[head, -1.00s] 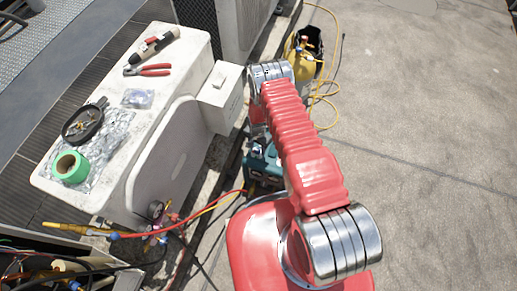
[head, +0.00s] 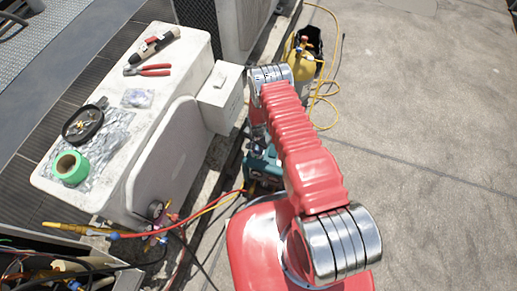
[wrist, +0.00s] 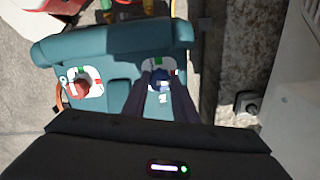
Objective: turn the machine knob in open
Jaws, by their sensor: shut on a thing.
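The teal machine (wrist: 115,60) lies below my gripper in the wrist view. It has two knobs on its face. A blue knob (wrist: 159,79) sits between my fingertips, in a white ring with green and red marks. A red knob (wrist: 80,89) sits to the left in a similar ring. My gripper (wrist: 161,88) is shut on the blue knob, and its dark fingers hide part of it. In the head view, the machine (head: 262,165) shows partly behind my red arm. The knobs and my gripper are hidden there.
A white condenser (head: 165,160) stands left of the machine, with green tape (head: 70,167), pliers (head: 148,70) and a black dish (head: 83,124) on top. A yellow cylinder (head: 301,64) and yellow hose are behind. Red and yellow hoses (head: 205,207) run near the machine. Open concrete is right.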

